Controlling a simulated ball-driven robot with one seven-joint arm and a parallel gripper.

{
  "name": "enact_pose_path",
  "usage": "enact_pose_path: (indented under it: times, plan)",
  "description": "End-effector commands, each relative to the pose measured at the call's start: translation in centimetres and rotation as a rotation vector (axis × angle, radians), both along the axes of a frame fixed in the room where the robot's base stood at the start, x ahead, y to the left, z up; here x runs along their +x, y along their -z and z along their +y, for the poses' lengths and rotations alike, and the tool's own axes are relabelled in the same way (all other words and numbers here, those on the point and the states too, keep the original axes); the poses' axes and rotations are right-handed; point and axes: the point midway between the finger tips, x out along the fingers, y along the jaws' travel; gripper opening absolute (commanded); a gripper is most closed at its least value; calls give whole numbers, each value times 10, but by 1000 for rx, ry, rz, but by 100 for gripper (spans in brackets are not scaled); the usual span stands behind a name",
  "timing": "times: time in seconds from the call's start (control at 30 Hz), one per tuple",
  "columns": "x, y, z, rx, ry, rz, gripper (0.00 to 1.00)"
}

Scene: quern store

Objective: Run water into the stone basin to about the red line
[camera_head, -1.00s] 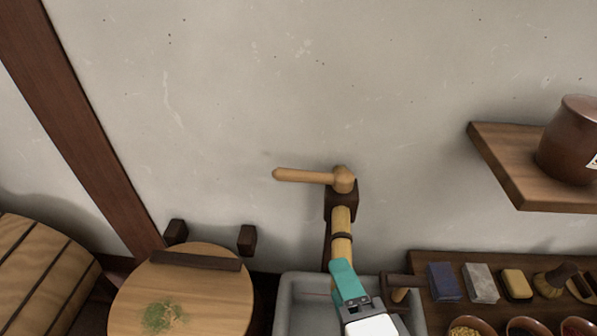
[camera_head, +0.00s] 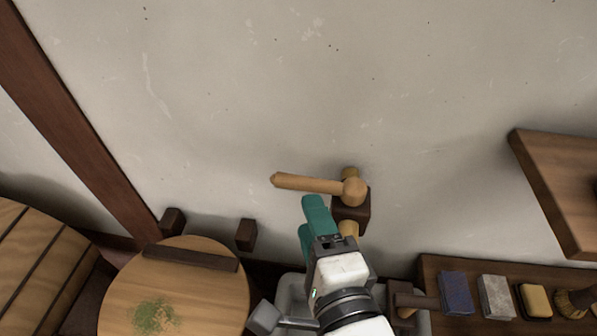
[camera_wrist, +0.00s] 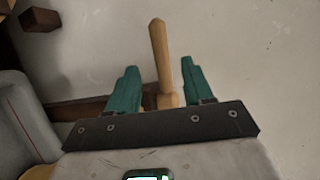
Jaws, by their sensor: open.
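A wooden tap lever (camera_head: 312,184) points left from its round knob above a dark block on the wall, with a bamboo spout (camera_head: 348,229) below, partly hidden by my gripper. My gripper (camera_head: 312,208) is open, its teal fingers just below the lever in the head view. In the wrist view, the lever (camera_wrist: 159,55) shows in the gap between the open fingers (camera_wrist: 158,78); I cannot tell whether they touch it. The grey stone basin (camera_head: 291,291) is mostly hidden behind my arm. The wrist view shows its grey side (camera_wrist: 22,112) with a faint reddish line. The water level cannot be seen.
A round wooden lid (camera_head: 205,300) with a green patch stands left of the basin. A ledge at right holds a blue block (camera_head: 456,292), a grey block (camera_head: 495,296) and a yellow block (camera_head: 535,300). A wooden shelf (camera_head: 565,185) juts out at upper right. The wall above is clear.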

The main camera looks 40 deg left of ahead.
Motion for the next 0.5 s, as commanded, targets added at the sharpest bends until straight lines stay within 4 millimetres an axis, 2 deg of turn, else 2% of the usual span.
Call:
enact_pose_path:
  times: [0.3, 0.5]
  plan:
    - [33, 7, 47, 2, 0, 2, 51]
    - [48, 12, 67, 1, 0, 2, 51]
